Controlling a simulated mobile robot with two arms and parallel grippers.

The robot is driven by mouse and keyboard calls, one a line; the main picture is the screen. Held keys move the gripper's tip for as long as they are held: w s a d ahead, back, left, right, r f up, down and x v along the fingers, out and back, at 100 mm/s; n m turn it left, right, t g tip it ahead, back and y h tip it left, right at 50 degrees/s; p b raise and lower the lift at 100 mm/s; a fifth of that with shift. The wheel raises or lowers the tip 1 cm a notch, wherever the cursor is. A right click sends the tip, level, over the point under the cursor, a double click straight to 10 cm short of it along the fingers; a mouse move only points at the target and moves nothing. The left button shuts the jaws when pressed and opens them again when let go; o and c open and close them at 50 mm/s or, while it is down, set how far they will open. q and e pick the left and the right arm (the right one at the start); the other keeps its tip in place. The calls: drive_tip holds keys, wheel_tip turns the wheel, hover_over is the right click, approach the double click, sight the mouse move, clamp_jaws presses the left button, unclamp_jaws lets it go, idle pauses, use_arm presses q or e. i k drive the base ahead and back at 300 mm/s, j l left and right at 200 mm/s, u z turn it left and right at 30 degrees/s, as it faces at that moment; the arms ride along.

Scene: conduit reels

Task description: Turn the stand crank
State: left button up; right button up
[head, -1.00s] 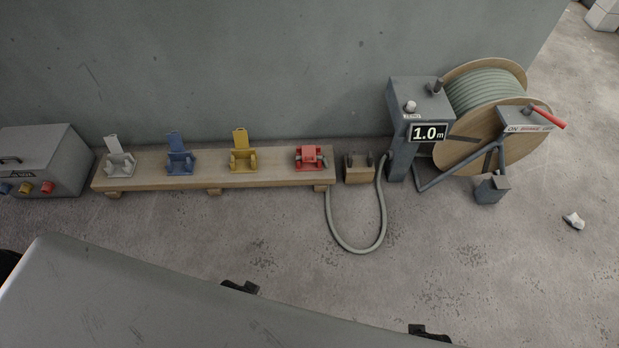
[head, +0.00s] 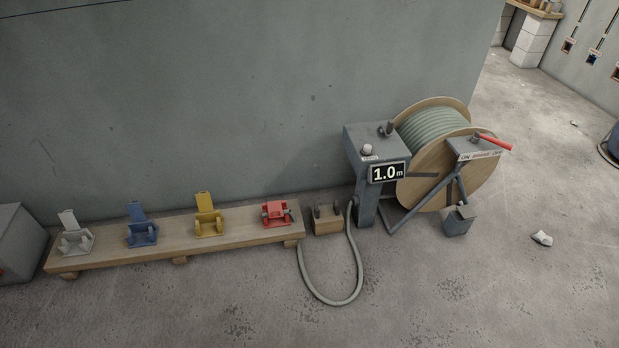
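The reel stand holds a wooden reel (head: 478,180) wound with grey-green conduit (head: 431,127), at the right of the head view. Its grey post (head: 366,207) carries a display (head: 387,173) reading 1.0 m. A pale knob (head: 367,150) and a dark fitting (head: 387,129) sit on top of the post; I cannot tell which is the crank. A red lever (head: 491,142) is on the brake box (head: 472,151). Neither of my grippers is in view.
A wooden bench (head: 112,262) along the wall bears white (head: 77,238), blue (head: 142,230) and yellow (head: 209,220) clamps, all standing open. A grey box (head: 20,246) is at the left edge. A pale scrap (head: 541,239) lies on the floor. The foreground floor is clear.

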sight(388, 130)
drive_tip(key=i+l+u, duration=0.65)
drive_tip(key=l, duration=0.25)
drive_tip(key=i+l+u, duration=0.35)
drive_tip(key=l, duration=0.25)
drive_tip(key=i+j, duration=0.05)
